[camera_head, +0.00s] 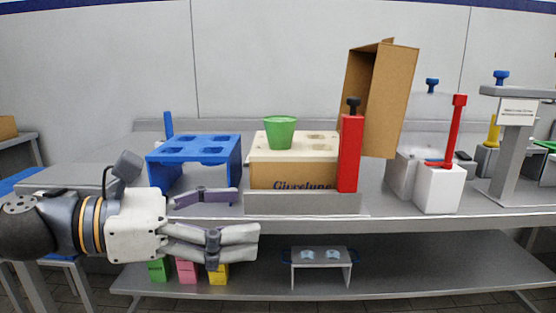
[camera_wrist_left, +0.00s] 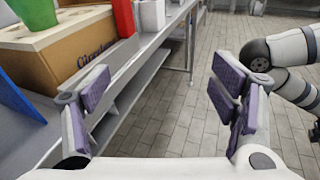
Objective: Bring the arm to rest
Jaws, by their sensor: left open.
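My left gripper (camera_head: 246,215) comes in from the left in the head view. It is open and empty, in front of the table's front edge and the blue stand. Part of another arm of mine (camera_wrist_left: 285,65) shows at the right of the wrist view. My right gripper is not seen.
Low shelf (camera_head: 400,275) below.

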